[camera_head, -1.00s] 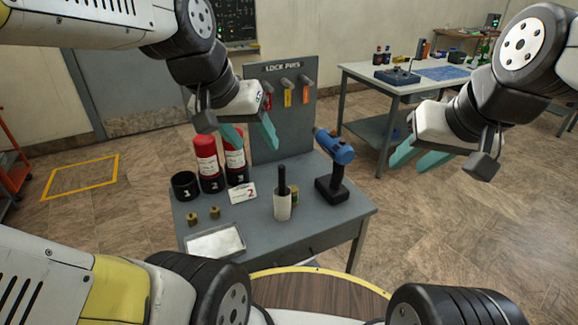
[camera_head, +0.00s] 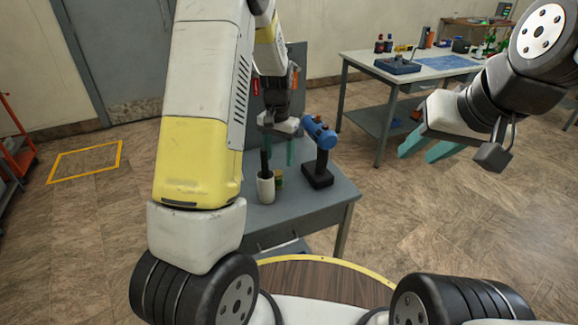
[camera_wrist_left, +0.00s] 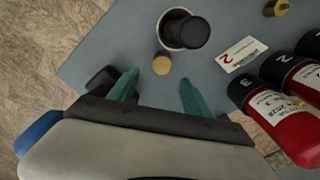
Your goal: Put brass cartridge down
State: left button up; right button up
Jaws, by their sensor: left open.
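A brass cartridge (camera_head: 279,177) stands on the grey table beside a white cup (camera_head: 265,188). In the left wrist view the cartridge (camera_wrist_left: 162,64) shows from above as a round brass disc, just beyond the gap between my fingertips. My left gripper (camera_wrist_left: 158,80) is open and empty, with its teal fingers apart. In the head view my left gripper (camera_head: 278,155) hangs above the table near the cartridge. Another brass cartridge (camera_wrist_left: 276,8) is at the top right of the wrist view. My right gripper (camera_head: 415,154) is open and empty, off to the right of the table.
A blue-headed drill (camera_head: 319,135) stands right of the cup, close to my left gripper. Red cylinders (camera_wrist_left: 292,122) and a card marked 2 (camera_wrist_left: 238,54) are on the grey table (camera_head: 325,200). My left arm hides much of the table in the head view.

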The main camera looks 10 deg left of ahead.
aim_at(277, 172)
pick_arm(q)
jog(key=f, duration=0.6)
jog(key=shift+s+a+f, duration=0.2)
jog(key=shift+s+f, duration=0.1)
jog(key=shift+s, duration=0.1)
jog(key=shift+f, duration=0.5)
grip_shut()
